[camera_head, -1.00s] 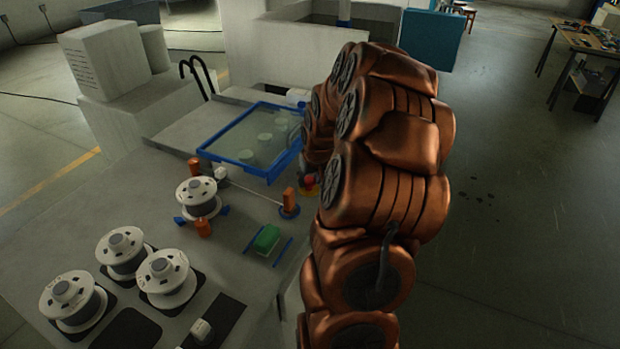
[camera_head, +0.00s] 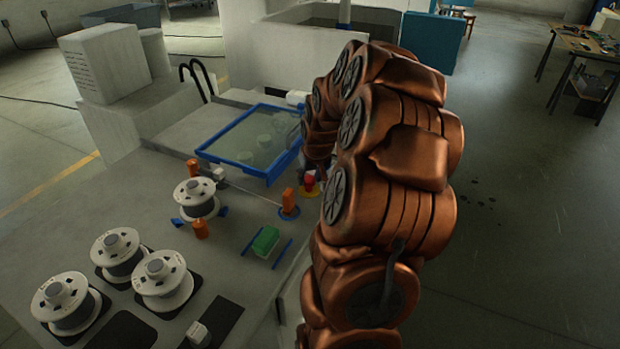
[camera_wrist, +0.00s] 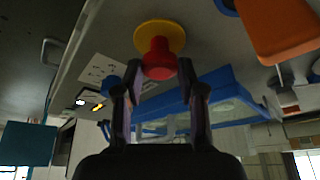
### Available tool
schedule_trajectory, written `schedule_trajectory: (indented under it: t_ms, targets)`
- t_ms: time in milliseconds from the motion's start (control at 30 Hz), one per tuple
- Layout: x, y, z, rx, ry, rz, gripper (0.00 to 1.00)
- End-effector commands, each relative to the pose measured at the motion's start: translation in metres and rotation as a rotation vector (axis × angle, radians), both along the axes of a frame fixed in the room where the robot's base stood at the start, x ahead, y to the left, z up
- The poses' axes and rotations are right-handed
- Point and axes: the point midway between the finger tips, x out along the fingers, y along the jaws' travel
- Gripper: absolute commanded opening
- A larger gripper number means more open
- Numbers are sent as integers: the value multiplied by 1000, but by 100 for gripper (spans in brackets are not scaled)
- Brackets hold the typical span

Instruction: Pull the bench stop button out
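The bench stop button is a red knob (camera_wrist: 160,60) on a round yellow base (camera_wrist: 160,36) in the wrist view. In the head view the red knob (camera_head: 309,183) shows at the bench's right edge, just left of my copper arm. My gripper (camera_wrist: 159,68) has its two dark fingers apart, one on each side of the knob. The fingertips reach about level with the knob's near end, with a small gap visible on both sides. In the head view my gripper is mostly hidden by my arm.
An orange post (camera_head: 289,200) stands close beside the button. A blue-framed tank (camera_head: 243,142) lies behind it. A green block (camera_head: 265,240) and several white spools (camera_head: 118,253) are on the bench. The floor to the right is open.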

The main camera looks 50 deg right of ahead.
Motion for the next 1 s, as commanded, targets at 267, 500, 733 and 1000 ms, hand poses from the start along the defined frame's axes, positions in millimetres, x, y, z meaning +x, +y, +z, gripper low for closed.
schedule_trajectory:
  t_ms: [267,500,733,1000]
  targets:
    - [1,-1,2,-3,-4,0,64]
    - [1,0,2,-2,-2,0,64]
    - [-4,2,13,-3,-3,0,64]
    - [-18,10,53,-4,-5,0,64]
